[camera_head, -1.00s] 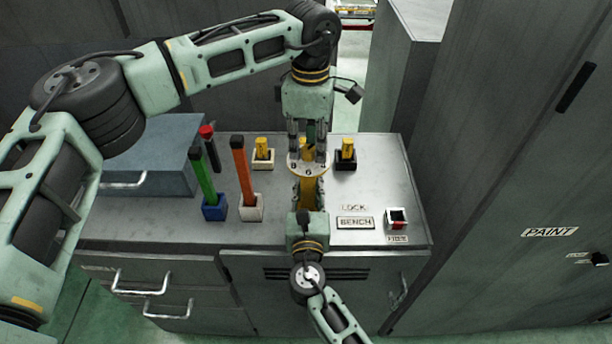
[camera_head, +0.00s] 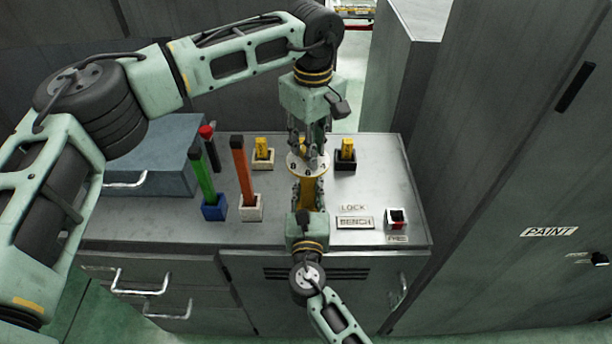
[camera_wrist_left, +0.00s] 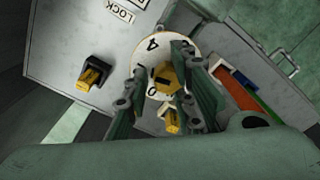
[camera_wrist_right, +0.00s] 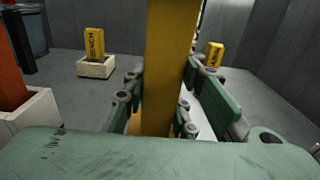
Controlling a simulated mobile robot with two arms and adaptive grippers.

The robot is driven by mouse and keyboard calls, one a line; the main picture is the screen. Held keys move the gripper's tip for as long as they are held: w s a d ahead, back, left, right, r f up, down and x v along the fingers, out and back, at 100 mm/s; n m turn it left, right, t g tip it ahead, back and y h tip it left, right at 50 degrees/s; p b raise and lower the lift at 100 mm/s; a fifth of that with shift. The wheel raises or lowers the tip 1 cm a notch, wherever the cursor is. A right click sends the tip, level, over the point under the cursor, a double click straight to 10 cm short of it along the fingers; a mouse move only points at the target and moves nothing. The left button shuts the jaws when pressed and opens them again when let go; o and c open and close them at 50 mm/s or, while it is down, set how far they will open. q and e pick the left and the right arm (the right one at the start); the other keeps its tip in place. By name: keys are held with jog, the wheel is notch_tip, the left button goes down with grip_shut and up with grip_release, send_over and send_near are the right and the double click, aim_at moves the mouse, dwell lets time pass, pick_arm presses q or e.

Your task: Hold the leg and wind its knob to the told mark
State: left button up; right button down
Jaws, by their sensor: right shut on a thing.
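The yellow leg (camera_head: 311,191) stands upright in front of the bench's back area, with a white numbered dial (camera_head: 296,168) at its top. My right gripper (camera_wrist_right: 160,98) is shut on the leg, which fills the space between its fingers in the right wrist view (camera_wrist_right: 170,45). My left gripper (camera_head: 308,148) is above the dial, pointing down. In the left wrist view, its open fingers (camera_wrist_left: 162,62) stand around the yellow knob (camera_wrist_left: 167,78), with a gap on one side. A 4 and a 0 show on the dial there; fingers hide other marks.
Yellow blocks sit in a white holder (camera_head: 263,164) and a black holder (camera_head: 346,164) behind the leg. Green (camera_head: 203,176) and orange (camera_head: 241,165) bars stand to the left.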

pick_arm(q)
jog(key=o, duration=0.3)
jog(key=shift+s+d+f, duration=0.2)
jog(key=shift+s+d, duration=0.05)
jog(key=shift+d, duration=0.05)
jog(key=shift+o, duration=0.2)
jog(key=shift+w+a+r, duration=0.1)
jog(key=shift+a, duration=0.15)
jog(key=n, duration=0.4)
jog(key=shift+w+a, duration=0.1)
jog(key=shift+w, duration=0.15)
jog(key=n, duration=0.4)
jog(key=shift+w+a, duration=0.15)
jog(key=shift+w, duration=0.05)
jog(key=n, duration=0.3)
jog(key=shift+a+n, duration=0.2)
jog(key=shift+n, duration=0.1)
jog(key=n, duration=0.4)
jog(key=shift+a, duration=0.2)
